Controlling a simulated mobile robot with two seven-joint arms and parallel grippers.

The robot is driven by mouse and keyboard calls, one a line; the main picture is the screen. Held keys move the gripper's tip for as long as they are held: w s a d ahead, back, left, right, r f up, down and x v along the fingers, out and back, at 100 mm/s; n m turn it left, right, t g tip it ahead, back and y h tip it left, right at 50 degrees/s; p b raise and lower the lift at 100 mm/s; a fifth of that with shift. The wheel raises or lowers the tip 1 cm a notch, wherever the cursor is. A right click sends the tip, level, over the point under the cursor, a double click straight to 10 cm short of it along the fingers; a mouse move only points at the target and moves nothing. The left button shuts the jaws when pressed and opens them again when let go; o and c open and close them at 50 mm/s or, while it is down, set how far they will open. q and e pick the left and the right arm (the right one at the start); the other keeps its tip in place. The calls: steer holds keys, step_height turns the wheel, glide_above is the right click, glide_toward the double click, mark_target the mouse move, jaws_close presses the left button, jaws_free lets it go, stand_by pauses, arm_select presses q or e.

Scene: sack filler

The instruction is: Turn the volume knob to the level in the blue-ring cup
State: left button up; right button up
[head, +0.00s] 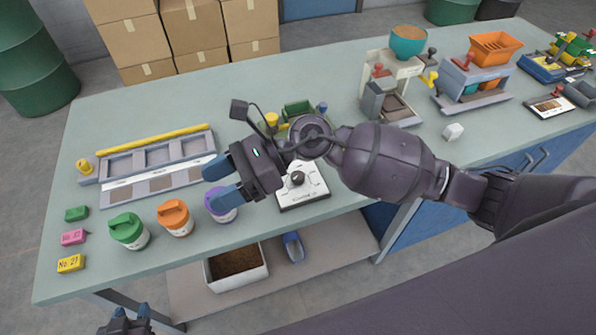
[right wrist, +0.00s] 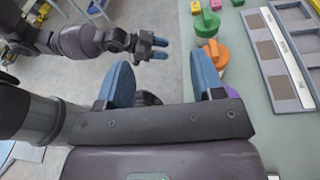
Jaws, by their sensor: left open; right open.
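A black volume knob (head: 297,178) sits on a white panel (head: 305,192) with dial marks near the table's front edge. Its exact setting is too small to read. My right gripper (head: 219,183) is open and empty, left of the knob and over the purple-lidded cup (head: 222,212), which it partly hides. Its blue fingers show apart in the right wrist view (right wrist: 165,83). Cups with a green lid (head: 129,231) and an orange lid (head: 175,217) stand to the left. I cannot make out a blue ring on any cup. My left gripper (head: 128,318) is open, low beyond the front edge.
A grey tray rack (head: 150,190) lies behind the cups. Green, pink and yellow tags (head: 71,263) lie at the left end. A white bin (head: 238,284) is on the lower shelf. Machines (head: 470,85) stand at the right.

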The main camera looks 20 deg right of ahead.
steer(key=w+d+f+n+h, duration=0.2)
steer(key=d+f+n+h, duration=0.2)
steer(key=n+h, duration=0.15)
steer(key=n+t+h, duration=0.2)
steer(key=n+h, duration=0.2)
steer(key=h, duration=0.6)
glide_toward(298, 175)
step_height(298, 175, down, 8)
steer(key=shift+f+p, duration=0.1)
steer(key=shift+p, duration=0.45)
steer(key=shift+f, duration=0.6)
steer(key=shift+c, duration=1.1)
steer(key=c, duration=0.7)
